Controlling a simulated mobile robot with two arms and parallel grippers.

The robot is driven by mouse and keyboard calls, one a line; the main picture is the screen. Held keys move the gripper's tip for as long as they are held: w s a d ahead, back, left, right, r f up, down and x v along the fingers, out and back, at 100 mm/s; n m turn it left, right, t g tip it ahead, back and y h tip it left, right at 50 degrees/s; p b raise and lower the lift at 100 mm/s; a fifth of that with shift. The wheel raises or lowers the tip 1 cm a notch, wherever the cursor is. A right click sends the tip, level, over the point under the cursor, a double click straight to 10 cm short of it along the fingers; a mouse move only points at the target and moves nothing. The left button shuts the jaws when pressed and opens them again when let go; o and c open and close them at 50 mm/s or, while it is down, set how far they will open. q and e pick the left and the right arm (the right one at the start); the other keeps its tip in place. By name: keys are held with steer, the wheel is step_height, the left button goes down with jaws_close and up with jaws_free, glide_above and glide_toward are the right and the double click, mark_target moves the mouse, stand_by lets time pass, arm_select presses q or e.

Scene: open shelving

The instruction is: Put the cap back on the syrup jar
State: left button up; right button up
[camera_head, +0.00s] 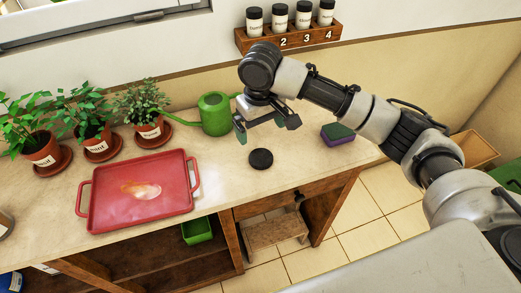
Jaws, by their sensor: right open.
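A round black cap (261,159) lies flat on the countertop, right of the red tray. My right gripper (267,130) is open and empty above and just behind the cap, apart from it in the picture. Part of a dark-topped container with a light label (4,226) shows at the left edge; I cannot tell whether it is the syrup jar. No other clear syrup jar shows. My left gripper is not in view.
A red tray (108,207) with a pale orange patch lies on the counter (225,180). Behind it stand several potted herbs (96,140) and a green watering can (215,114). A green-and-purple sponge (338,135) lies at right. A wall rack (292,41) holds several jars.

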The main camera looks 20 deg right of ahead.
glide_above(261, 157)
steer(key=f, duration=0.4)
steer(key=shift+s+f, duration=0.2)
steer(key=shift+f, duration=0.6)
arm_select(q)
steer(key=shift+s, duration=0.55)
arm_select(e)
steer(key=shift+w+f+p, duration=0.2)
steer(key=shift+f+p, duration=0.15)
steer(key=shift+f, duration=2.3)
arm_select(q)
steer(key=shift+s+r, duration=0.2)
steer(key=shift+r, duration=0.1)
arm_select(e)
steer(key=c, duration=1)
